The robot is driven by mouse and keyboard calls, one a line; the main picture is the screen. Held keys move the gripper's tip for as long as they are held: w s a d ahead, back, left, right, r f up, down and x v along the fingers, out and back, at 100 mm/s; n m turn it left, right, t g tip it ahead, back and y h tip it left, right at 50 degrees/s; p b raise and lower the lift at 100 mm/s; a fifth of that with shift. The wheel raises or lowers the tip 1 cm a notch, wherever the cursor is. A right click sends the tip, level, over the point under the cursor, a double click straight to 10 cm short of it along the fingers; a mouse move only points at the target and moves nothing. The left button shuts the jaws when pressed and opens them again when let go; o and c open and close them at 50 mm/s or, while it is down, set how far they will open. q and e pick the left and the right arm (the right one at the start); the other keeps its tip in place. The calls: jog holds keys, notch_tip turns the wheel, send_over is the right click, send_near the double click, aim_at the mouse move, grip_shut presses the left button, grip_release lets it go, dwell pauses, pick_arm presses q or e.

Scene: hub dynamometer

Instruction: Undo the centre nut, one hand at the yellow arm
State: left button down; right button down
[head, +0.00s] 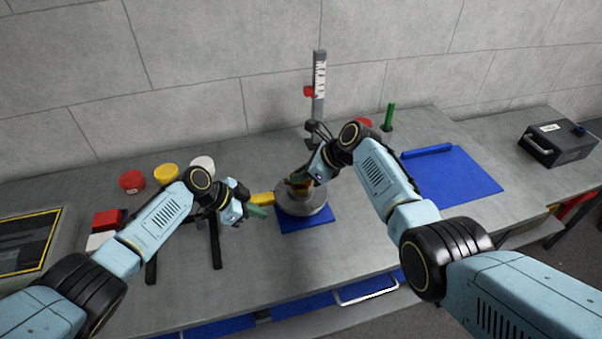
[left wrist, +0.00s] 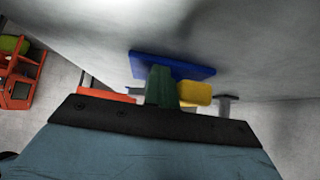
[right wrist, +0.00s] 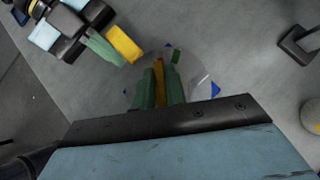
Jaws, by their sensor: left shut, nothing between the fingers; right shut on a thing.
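The round grey hub (head: 318,208) stands on a blue mat (head: 300,226) in the middle of the bench. The yellow arm (head: 262,198) sticks out from its left side. My left gripper (head: 258,211) is shut and empty, its green fingers just beside the yellow arm. In the left wrist view the yellow arm (left wrist: 196,93) lies right of those fingers (left wrist: 160,85). My right gripper (right wrist: 160,88) is over the hub's centre, shut on a small orange piece (right wrist: 159,66), seemingly the centre nut. The fingers hide most of it.
A grey post with a scale (head: 319,85) and a red pointer stands behind the hub. Red (head: 132,181), yellow (head: 166,173) and white round pieces sit back left. Dark bars (head: 215,245) lie left. A blue mat (head: 450,175) and black box (head: 556,146) are right.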

dwell(0.4)
jog(key=c, duration=0.9)
grip_release()
jog(key=shift+r, duration=3.75)
